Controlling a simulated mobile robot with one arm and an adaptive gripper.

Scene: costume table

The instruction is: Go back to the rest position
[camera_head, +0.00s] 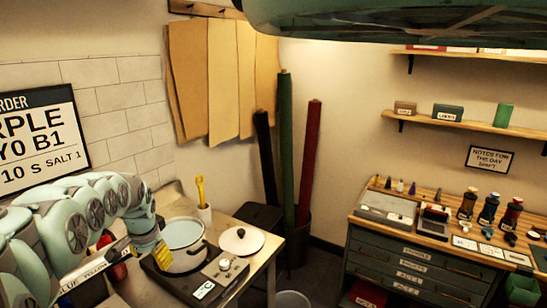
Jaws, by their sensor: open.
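My arm comes in from the lower left and bends down at its end. My gripper (146,241) is at the left side of a white pot (185,262), close to its rim. The fingers are small and partly hidden; they look open. A yellow ridged piece (160,256) shows just below the gripper, against the pot; I cannot tell whether it touches the fingers. The pot holds pale liquid and stands on a dark hot plate (206,284) with a knob.
A white lid (241,240) lies right of the pot on the worktable (268,242). A yellow-handled tool (200,190) stands in a white cup behind. A drawer cabinet (410,272) with bottles stands at right. Fabric rolls (285,150) lean in the corner. Floor shows between table and cabinet.

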